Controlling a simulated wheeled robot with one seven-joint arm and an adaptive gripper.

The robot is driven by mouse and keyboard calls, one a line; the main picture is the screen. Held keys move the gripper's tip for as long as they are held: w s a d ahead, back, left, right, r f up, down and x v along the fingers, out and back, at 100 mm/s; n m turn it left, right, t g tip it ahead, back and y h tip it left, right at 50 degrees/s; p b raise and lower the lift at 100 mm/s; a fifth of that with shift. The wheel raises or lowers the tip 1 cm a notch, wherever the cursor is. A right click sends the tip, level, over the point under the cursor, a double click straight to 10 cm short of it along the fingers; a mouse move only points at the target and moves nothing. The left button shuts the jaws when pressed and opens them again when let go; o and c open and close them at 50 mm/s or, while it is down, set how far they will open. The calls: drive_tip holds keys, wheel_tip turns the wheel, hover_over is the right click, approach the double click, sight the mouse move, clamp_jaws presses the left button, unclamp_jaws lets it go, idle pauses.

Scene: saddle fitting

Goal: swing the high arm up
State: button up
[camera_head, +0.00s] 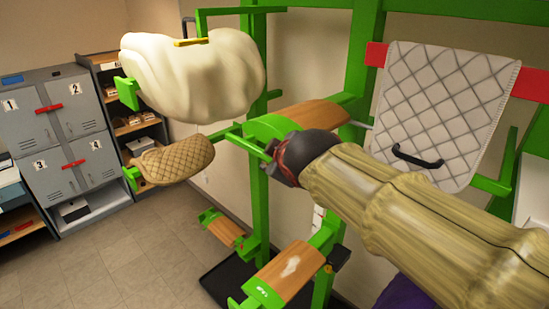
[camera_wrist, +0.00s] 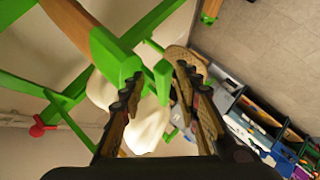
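A rack arm with a wooden top and a green end (camera_head: 275,126) stands at upper mid-height on the green rack; I take it as the high arm. In the wrist view its green end (camera_wrist: 112,58) and wooden top (camera_wrist: 72,22) are close ahead at the upper left. My gripper (camera_wrist: 158,74) is open, its two dark fingers apart. A narrow green piece (camera_wrist: 163,82) shows between the fingertips; I cannot tell whether they touch it. In the head view my wrist and sleeved arm hide most of the gripper, just below the green end.
A cream fleece pad (camera_head: 195,75) and a tan quilted pad (camera_head: 175,160) hang left on green arms. Two lower wood-topped arms (camera_head: 290,268) (camera_head: 226,231) sit below. A white quilted pad (camera_head: 440,105) hangs right. Grey lockers (camera_head: 55,120) stand far left; the floor (camera_head: 130,250) before them is clear.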

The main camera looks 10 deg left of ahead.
drive_tip(key=v, duration=1)
drive_tip(key=s+d+f+m+g+h+b, duration=0.1)
drive_tip(key=s+d+f+m+b, duration=0.4)
drive_tip(key=f, duration=1.3)
drive_tip(key=s+d+f+m+g+h+b, duration=0.1)
drive_tip(key=s+d+f+m+b, duration=0.4)
drive_tip(key=d+f+b, duration=0.7)
drive_tip(key=s+d+f+m+g+h+b, duration=0.2)
drive_tip(key=s+d+f+m+b, duration=0.3)
drive_tip(key=f+b, duration=0.8)
drive_tip(key=s+d+f, duration=0.1)
drive_tip(key=s+f, duration=0.1)
drive_tip(key=f, duration=0.3)
drive_tip(key=s+d+f+g, duration=0.1)
drive_tip(key=s+d+f, duration=0.1)
drive_tip(key=f, duration=0.3)
drive_tip(key=shift+d+f+b, duration=0.3)
drive_tip(key=shift+f+b, duration=0.05)
drive_tip(key=shift+b, duration=0.05)
